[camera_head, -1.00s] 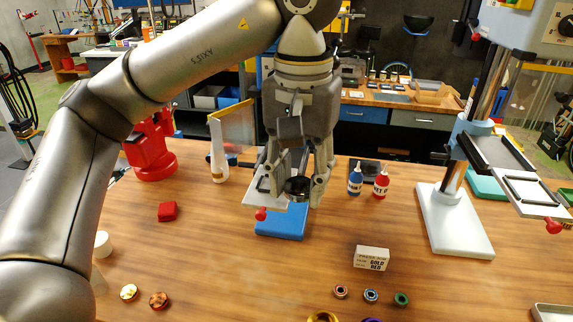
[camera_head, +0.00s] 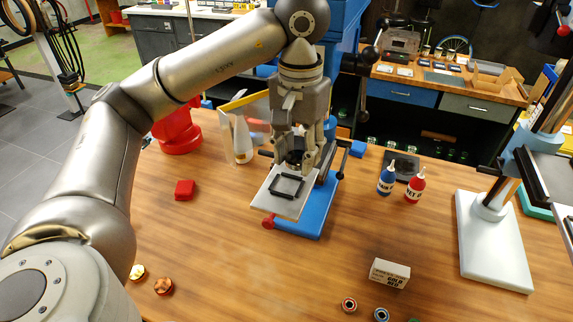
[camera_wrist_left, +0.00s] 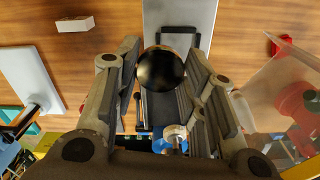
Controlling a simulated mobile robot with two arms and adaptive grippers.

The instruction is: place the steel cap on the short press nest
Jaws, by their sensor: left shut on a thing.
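My left gripper (camera_head: 299,170) is shut on a dark, glossy round piece, which I take to be the steel cap (camera_wrist_left: 162,68). In the head view the cap is mostly hidden between the fingers. The gripper is above the rear part of a pale plate (camera_head: 266,199) on the blue-based press (camera_head: 318,212), probably the short press. A black square frame, likely its nest (camera_head: 287,186), lies on the plate just in front of the fingers. In the left wrist view the plate (camera_wrist_left: 180,18) extends beyond the cap. I cannot tell the height gap. My right gripper is out of view.
A taller press with a white base (camera_head: 494,240) stands at right. A blue bottle (camera_head: 387,180) and a red bottle (camera_head: 415,188) stand right of the blue press. A white bottle (camera_head: 242,142) stands behind left. A small box (camera_head: 389,273) lies in front; the front-left table is mostly clear.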

